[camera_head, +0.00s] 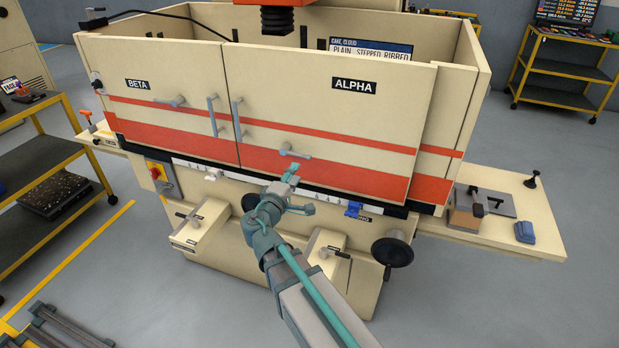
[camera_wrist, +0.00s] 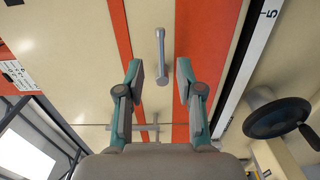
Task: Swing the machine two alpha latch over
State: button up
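In the wrist view the latch (camera_wrist: 161,56) shows lengthwise between and beyond my fingertips, with no visible contact. My gripper (camera_head: 301,190) is just in front of and below the latch in the head view. In the wrist view my gripper (camera_wrist: 160,78) has its fingers apart with nothing between the pads. How far the tips are from the door is hard to tell.
A similar beta latch (camera_head: 172,101) sits on the left door. Two vertical door handles (camera_head: 212,115) flank the seam between the doors. Below are a blue clamp (camera_head: 353,209) and a black handwheel (camera_head: 392,252). A side shelf (camera_head: 548,225) projects at the right.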

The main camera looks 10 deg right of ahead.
aim_at(302, 158)
jog(key=p+x, duration=0.1)
jog(key=x, duration=0.1)
jog(key=p+x, duration=0.1)
jog(key=x, duration=0.2)
jog(key=p+x, duration=0.1)
jog(key=x, duration=0.2)
jog(key=shift+w+a, duration=0.25)
jog(key=shift+w, duration=0.2)
jog(key=shift+s+f, duration=0.1)
jog(key=shift+s, duration=0.05)
jog(key=shift+w+d+b, duration=0.1)
jog(key=shift+w+b, duration=0.2)
jog(key=shift+b, duration=0.1)
grip_shut()
